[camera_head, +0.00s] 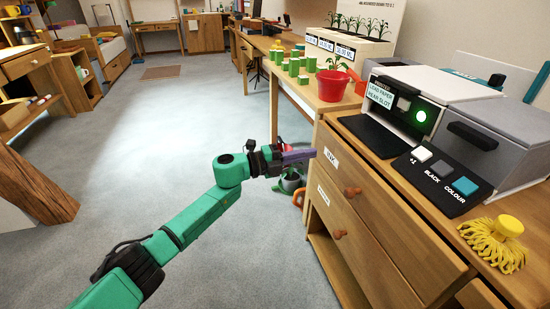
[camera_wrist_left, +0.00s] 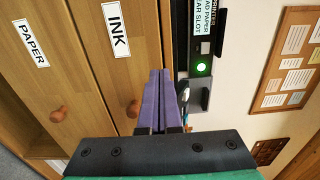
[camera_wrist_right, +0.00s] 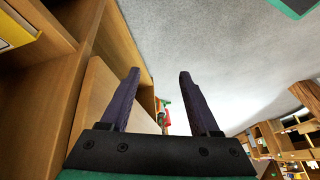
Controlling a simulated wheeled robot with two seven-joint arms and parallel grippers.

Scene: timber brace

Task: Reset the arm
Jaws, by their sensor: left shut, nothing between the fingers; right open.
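My left arm comes in from the lower left in the head view. Its gripper (camera_head: 312,153) is in front of the wooden drawer cabinet (camera_head: 385,262), close to the top drawer labelled INK. In the left wrist view the purple fingers of my left gripper (camera_wrist_left: 161,75) are together with nothing between them, and the INK drawer front (camera_wrist_left: 112,60) is behind them. My right gripper (camera_wrist_right: 152,78) shows only in the right wrist view. Its fingers are apart and empty, with wooden furniture and grey floor beyond. Whether the left fingertips touch the cabinet I cannot tell.
A printer (camera_head: 420,110) with a green light stands on the cabinet, with a yellow mop-like brush (camera_head: 495,243) near the front edge. A red pot (camera_head: 332,86) and green blocks stand on the bench behind. A watering can (camera_head: 290,182) is on the floor. Open floor (camera_head: 190,110) lies left.

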